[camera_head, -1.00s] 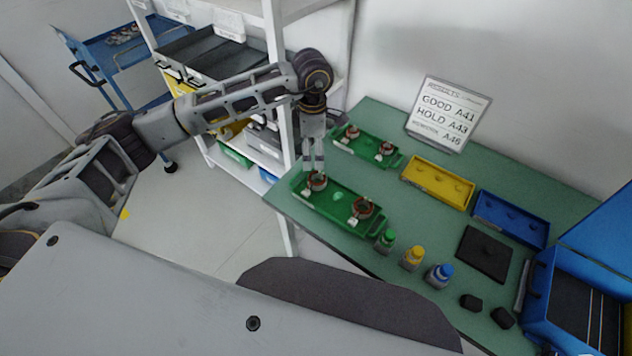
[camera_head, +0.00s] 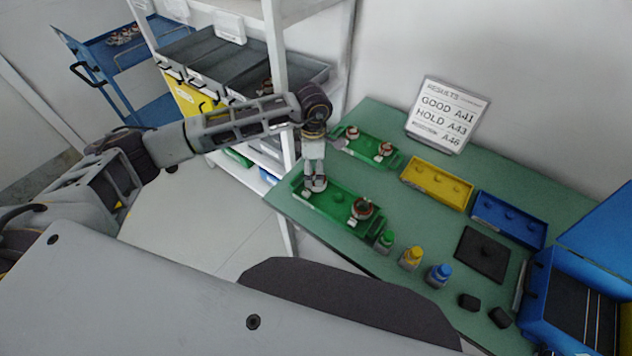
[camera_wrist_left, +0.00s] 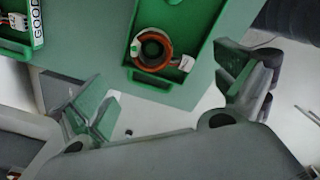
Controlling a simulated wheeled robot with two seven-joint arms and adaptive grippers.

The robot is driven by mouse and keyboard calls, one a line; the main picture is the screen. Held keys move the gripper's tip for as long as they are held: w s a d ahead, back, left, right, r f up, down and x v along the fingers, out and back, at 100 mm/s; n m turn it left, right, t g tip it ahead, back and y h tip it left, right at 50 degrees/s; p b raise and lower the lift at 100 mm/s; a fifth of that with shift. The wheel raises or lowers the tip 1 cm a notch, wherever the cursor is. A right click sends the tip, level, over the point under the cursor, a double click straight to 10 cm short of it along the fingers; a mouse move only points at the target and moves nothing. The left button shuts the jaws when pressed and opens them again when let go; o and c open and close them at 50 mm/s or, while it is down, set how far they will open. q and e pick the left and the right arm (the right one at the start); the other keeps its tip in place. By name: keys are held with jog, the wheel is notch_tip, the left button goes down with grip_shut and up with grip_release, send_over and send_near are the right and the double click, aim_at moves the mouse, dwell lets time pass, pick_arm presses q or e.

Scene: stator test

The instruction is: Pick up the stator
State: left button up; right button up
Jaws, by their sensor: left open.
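The near green tray (camera_head: 337,206) on the table holds a copper-coloured stator ring (camera_head: 362,208) at its right part. My left gripper (camera_head: 316,186) points down over the tray's left end and hides most of what is there. In the left wrist view my left gripper (camera_wrist_left: 165,105) is open, its two fingers wide apart with nothing between them. A stator (camera_wrist_left: 152,49) with an orange-brown ring and a white connector lies in a green tray ahead of the fingertips, not held. My right gripper is not in view.
A second green tray (camera_head: 367,148) with two stators (camera_head: 352,132) (camera_head: 385,150) stands behind. Yellow (camera_head: 437,184) and blue (camera_head: 510,219) trays and small bottles (camera_head: 412,258) are to the right. A white shelf rack (camera_head: 276,60) stands close to the left arm.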

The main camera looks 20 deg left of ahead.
aim_at(314, 185)
pick_arm(q)
jog(key=shift+f, duration=0.8)
jog(key=shift+f, duration=0.15)
jog(key=shift+d+f+p, duration=0.2)
jog(key=shift+f+p, duration=0.2)
jog(key=shift+f, duration=0.25)
jog(key=f, duration=0.2)
jog(key=shift+d+f+p, duration=0.2)
jog(key=shift+f+p, duration=0.15)
jog(key=shift+f, duration=0.45)
